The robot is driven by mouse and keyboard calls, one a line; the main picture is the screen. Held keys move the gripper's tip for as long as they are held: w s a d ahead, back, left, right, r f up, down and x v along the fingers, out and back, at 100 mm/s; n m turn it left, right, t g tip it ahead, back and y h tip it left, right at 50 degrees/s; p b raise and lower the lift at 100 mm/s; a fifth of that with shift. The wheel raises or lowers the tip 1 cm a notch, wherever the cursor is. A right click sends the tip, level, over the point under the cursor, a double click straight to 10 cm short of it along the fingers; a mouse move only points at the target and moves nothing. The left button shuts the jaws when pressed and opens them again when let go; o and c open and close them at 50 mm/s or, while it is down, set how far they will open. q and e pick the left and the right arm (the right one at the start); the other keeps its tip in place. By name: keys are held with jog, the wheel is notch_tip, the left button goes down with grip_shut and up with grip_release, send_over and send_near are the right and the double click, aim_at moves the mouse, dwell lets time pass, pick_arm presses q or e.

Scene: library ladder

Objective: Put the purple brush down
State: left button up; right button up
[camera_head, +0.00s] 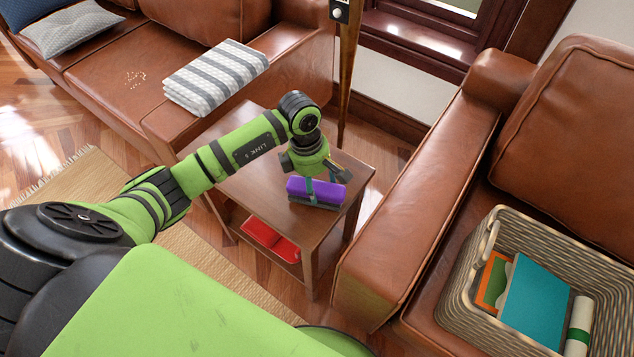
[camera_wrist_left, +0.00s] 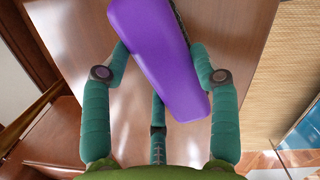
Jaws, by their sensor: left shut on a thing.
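The purple brush (camera_head: 316,190) is at the top of the small wooden side table (camera_head: 257,205), near its right end. In the head view I cannot tell whether it touches the tabletop. My left gripper (camera_head: 312,187) comes down over it and is shut on it. In the left wrist view the brush (camera_wrist_left: 165,60) lies slanted between the green fingers of my left gripper (camera_wrist_left: 160,75), with the tabletop (camera_wrist_left: 80,50) behind it. A dark strip, perhaps bristles, shows along its edge. My right gripper is not in view.
A red object (camera_head: 270,240) lies on the table's lower shelf. Brown leather sofas stand behind and to the right. A striped folded blanket (camera_head: 216,76) lies on the left sofa's arm. A wicker basket (camera_head: 460,290) with books sits on the right sofa. The tabletop's left part is bare.

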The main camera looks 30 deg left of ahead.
pick_arm(q)
jog(key=shift+f, duration=0.45)
jog(key=shift+f, duration=0.1)
jog(key=o, duration=1.1)
jog(key=shift+o, duration=0.5)
jog(key=shift+r, duration=0.35)
notch_tip(320, 180, up, 12)
jog(key=a, duration=0.1)
jog(key=shift+s+a+f, duration=0.2)
jog(key=shift+a+f, duration=0.05)
jog(key=shift+a, duration=0.15)
